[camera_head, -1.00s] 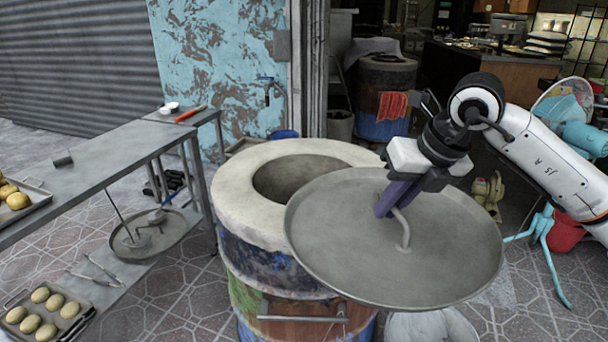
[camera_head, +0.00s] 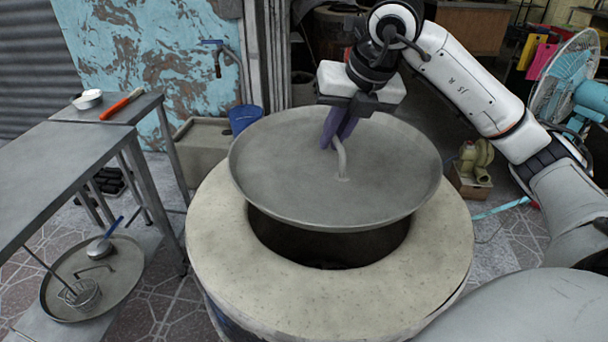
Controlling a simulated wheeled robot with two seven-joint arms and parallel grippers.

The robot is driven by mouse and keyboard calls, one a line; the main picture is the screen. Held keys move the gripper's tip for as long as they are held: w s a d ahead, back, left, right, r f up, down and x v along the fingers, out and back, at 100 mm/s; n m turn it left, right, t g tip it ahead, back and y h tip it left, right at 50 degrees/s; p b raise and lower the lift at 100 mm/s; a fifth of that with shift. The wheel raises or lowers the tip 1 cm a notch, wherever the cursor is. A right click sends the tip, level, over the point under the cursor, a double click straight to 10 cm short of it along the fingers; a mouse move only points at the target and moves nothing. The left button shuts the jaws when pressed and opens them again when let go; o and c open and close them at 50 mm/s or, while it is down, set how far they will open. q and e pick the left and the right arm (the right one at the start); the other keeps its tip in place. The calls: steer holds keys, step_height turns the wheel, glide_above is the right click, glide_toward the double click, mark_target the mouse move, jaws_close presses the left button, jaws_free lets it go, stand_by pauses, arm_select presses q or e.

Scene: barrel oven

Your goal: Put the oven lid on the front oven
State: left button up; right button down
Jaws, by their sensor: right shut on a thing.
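The oven lid (camera_head: 290,175) is a round grey metal pan-like disc with a bent handle (camera_head: 341,160) at its middle. My right gripper (camera_head: 338,140) is shut on that handle with its dark purple fingers. The lid is held above the front oven (camera_head: 240,285), a barrel with a thick pale round rim. The lid covers the back part of the oven's dark opening (camera_head: 330,245), and the front part of the opening shows below the lid's edge. The lid looks roughly level and apart from the rim at the front. My left gripper is not in view.
A metal table (camera_head: 60,165) stands at the left, with a white bowl and an orange-handled tool on top. A blue bucket (camera_head: 244,117) stands behind the oven. A fan (camera_head: 575,85) stands at the right.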

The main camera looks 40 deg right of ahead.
mark_target(334, 157)
steer(key=shift+w+f, duration=0.15)
steer(key=shift+f, duration=0.15)
steer(key=f, duration=0.2)
steer(key=f+b, duration=0.1)
steer(key=f, duration=0.1)
steer(key=shift+s+f, duration=0.2)
steer(key=shift+f, duration=0.15)
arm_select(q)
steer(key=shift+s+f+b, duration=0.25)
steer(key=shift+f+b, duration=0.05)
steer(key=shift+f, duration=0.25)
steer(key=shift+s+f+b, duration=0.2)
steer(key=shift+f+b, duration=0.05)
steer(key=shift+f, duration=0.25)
arm_select(e)
step_height(334, 157, down, 4)
steer(key=shift+w+f, duration=0.1)
steer(key=shift+f, duration=0.1)
steer(key=c, duration=1.8)
jaws_free()
steer(key=shift+f, duration=0.1)
steer(key=shift+c, duration=0.2)
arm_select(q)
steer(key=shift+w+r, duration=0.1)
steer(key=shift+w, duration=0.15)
